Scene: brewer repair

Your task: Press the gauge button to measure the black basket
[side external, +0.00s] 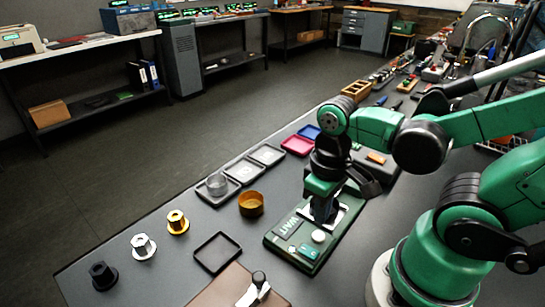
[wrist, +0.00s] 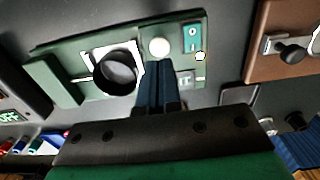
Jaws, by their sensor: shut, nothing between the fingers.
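The green gauge (side external: 285,240) lies on the bench below my gripper (side external: 323,217). Its round white button (side external: 318,236) shows just in front of the fingers, and it also shows in the wrist view (wrist: 159,47). The black basket (wrist: 115,72), seen as a dark round ring, sits on the gauge's white plate, left of the button in the wrist view. In the side view it is mostly hidden by my gripper. My gripper (wrist: 158,66) is shut and empty, its blue fingertips close to the button. Contact cannot be told.
A teal switch (wrist: 192,38) sits beside the button. A brown mat with a clamp (side external: 252,290), an empty black tray (side external: 216,252) and a gold cup (side external: 251,204) are nearby. Black (side external: 103,275), silver (side external: 143,246) and gold (side external: 177,222) flanged parts stand at the left.

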